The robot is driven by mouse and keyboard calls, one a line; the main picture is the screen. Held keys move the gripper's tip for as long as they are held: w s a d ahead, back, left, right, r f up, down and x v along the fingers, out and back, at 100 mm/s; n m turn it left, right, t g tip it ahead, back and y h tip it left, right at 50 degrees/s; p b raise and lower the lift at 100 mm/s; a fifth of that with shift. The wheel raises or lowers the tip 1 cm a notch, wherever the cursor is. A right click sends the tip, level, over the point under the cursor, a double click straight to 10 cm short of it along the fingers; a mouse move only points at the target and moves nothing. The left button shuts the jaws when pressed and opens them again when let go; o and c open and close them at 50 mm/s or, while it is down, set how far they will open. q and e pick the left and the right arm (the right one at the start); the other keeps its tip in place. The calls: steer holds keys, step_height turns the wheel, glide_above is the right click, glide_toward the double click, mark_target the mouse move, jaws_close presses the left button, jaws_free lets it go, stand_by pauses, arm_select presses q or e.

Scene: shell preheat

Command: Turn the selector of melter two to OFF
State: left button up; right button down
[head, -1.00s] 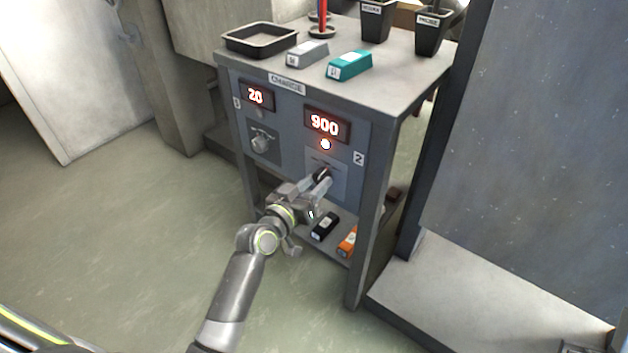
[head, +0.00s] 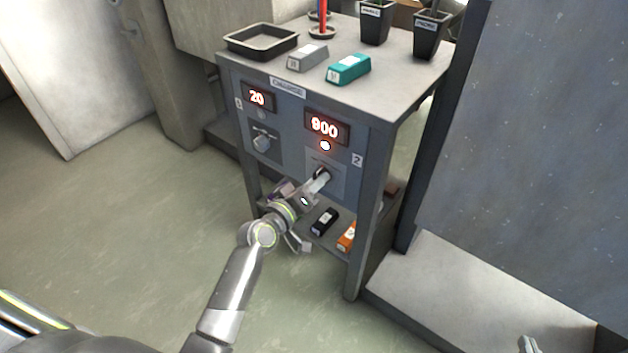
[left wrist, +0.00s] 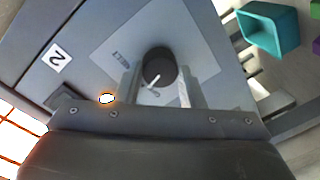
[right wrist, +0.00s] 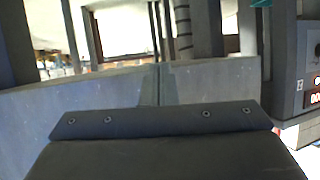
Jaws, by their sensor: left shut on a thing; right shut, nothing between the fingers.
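Melter two's selector is a round black knob (head: 322,173) under the red 900 display (head: 324,126), on the cabinet front beside the label 2 (head: 357,160). A lamp (head: 325,146) below the display is lit. My right gripper (right wrist: 157,84) is shut and empty, away from the knob.
Melter one's display (head: 258,98) reads 20, above its own knob (head: 262,143). A tray (head: 262,41), grey bar (head: 307,57), teal bar (head: 348,68) and dark pots stand on top. Black (head: 325,221) and orange (head: 347,237) bars lie on the lower shelf. Open floor is left.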

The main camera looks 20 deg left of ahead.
arm_select(q)
steer(key=n+p, duration=0.2)
steer(key=n, duration=0.3)
steer(key=shift+a+n, duration=0.1)
steer(key=shift+n, duration=0.2)
arm_select(e)
steer(key=s+a+f+g+y, duration=0.2)
steer(key=s+a+f+g, duration=0.1)
steer(key=s+f+g, duration=0.5)
steer(key=s+f, duration=0.1)
steer(key=s, duration=0.2)
steer(key=shift+s+g, duration=0.3)
steer(key=shift+f, duration=0.2)
arm_select(q)
steer(key=o, duration=1)
